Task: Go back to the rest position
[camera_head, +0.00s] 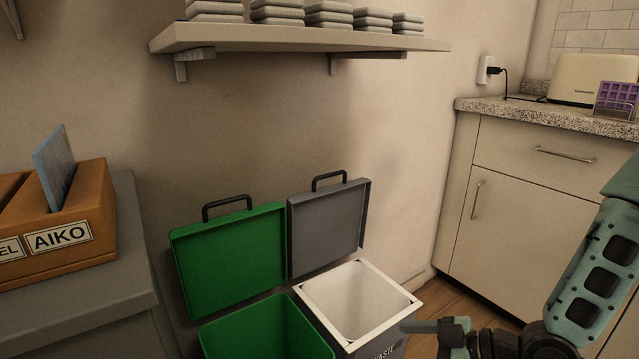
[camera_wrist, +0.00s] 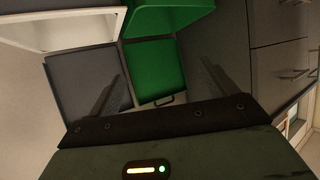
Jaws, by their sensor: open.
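My gripper (camera_head: 436,340) is at the bottom right of the head view, beside the grey bin's white rim, with my arm coming in from the right. Its two fingers also show in the wrist view (camera_wrist: 165,85), spread apart with nothing between them. The green bin (camera_head: 255,335) and the grey bin with a white liner (camera_head: 385,272) stand side by side. The green lid (camera_head: 230,258) and the grey lid (camera_head: 328,230) are both raised against the wall. The gripper's lower part is cut off by the head view's edge.
A wall shelf (camera_head: 300,38) with stacked grey items is above the bins. A grey cabinet (camera_head: 125,270) with a wooden organizer (camera_head: 75,250) labelled AIKO stands left. A counter (camera_head: 540,115) with a toaster (camera_head: 588,78) is at the right. Wooden floor (camera_head: 445,295) shows between bins and counter.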

